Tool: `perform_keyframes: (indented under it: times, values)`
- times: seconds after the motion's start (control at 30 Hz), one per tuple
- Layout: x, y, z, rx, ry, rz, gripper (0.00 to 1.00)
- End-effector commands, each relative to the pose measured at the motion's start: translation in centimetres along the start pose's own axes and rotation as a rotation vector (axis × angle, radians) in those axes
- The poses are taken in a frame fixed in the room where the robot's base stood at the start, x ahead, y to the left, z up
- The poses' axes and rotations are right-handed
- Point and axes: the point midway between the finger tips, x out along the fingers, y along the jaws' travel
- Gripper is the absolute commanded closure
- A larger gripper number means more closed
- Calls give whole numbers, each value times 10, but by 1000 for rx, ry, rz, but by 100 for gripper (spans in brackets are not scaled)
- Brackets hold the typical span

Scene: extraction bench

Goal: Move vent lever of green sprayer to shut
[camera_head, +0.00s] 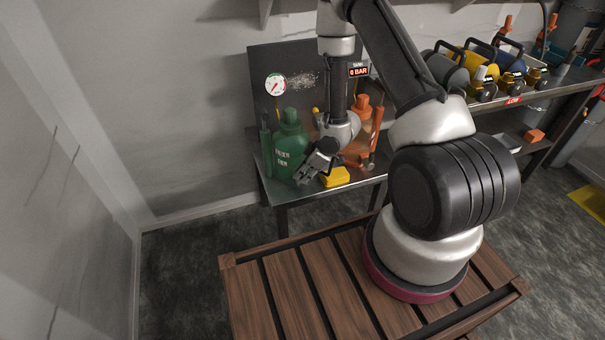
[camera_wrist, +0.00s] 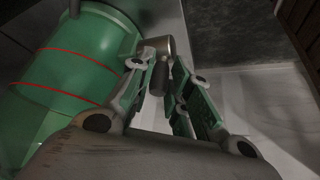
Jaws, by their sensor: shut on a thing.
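The green sprayer (camera_head: 289,150) stands upright on the metal bench at its left end. Its green body with red lines fills the left of the wrist view (camera_wrist: 70,75). My gripper (camera_head: 303,177) is low at the right side of the sprayer. In the wrist view my gripper (camera_wrist: 162,70) has its fingers closed around a small grey and dark cylindrical piece beside the body, which looks like the vent lever (camera_wrist: 158,48). In the head view my gripper hides this piece. I cannot tell the lever's exact setting.
A yellow block (camera_head: 335,177) lies right of my gripper on the bench (camera_head: 329,194). An orange sprayer (camera_head: 359,145) stands behind my arm. A wooden slatted table (camera_head: 300,295) is in front.

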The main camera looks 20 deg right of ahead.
Motion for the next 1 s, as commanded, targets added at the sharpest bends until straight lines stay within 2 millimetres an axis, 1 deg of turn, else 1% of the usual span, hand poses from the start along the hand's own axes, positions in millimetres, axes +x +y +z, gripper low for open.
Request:
perform_keyframes:
  times: [0.3, 0.33, 0.4, 0.43, 0.77, 0.87, 0.97, 1.0]
  values:
    - [0, 1, 0, 4, 9, -4, 100]
    - [0, 1, 0, 4, 9, -4, 75]
    - [0, 1, 0, 4, 9, -4, 62]
    - [0, 1, 0, 3, 9, -4, 59]
    - [-2, 1, 0, 3, 8, -4, 59]
    - [-12, 1, 0, 3, 9, -2, 59]
    - [-31, 2, 0, 4, 10, 0, 59]
    - [-40, 2, 0, 4, 10, 0, 59]
